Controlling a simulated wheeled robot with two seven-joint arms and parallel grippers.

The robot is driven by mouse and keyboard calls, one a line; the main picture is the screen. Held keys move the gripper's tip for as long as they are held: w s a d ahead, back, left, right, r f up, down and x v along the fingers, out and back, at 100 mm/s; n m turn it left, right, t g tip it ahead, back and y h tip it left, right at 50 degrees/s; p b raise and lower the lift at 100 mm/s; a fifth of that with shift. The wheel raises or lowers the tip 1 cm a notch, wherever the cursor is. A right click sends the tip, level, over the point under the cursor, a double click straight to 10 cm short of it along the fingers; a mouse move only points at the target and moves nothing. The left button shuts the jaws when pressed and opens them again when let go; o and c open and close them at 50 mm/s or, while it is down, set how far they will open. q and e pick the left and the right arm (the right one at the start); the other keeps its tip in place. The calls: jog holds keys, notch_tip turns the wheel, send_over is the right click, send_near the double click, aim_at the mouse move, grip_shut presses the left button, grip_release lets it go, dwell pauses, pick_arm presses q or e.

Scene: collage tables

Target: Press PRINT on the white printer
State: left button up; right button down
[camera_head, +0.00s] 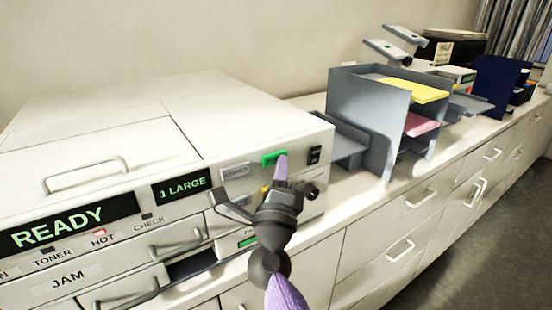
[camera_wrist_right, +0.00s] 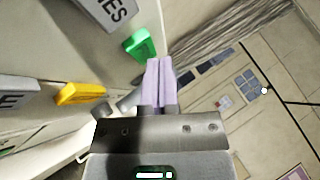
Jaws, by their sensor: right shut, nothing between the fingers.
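The white printer (camera_head: 240,105) fills the left of the head view; its screens read READY and 1 LARGE. A green button (camera_head: 273,158) sits high on its front panel, its lettering unreadable; it also shows in the right wrist view (camera_wrist_right: 139,45). My right gripper (camera_head: 281,163) is shut and empty, its pale purple fingertips (camera_wrist_right: 159,64) at the green button's right end in the head view. I cannot tell whether they touch it. A yellow button (camera_wrist_right: 82,93) is lower, partly hidden behind the gripper in the head view. My left gripper is not in view.
Handles (camera_head: 176,243) stick out below. A grey paper tray rack (camera_head: 368,115) with yellow and pink sheets stands right of the printer on the white counter (camera_head: 350,200).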

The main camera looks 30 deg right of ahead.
jog(key=shift+w, duration=0.45)
dwell(0.4)
jog(key=shift+s, duration=0.1)
jog(key=shift+s+p, duration=0.35)
jog(key=shift+s, duration=0.4)
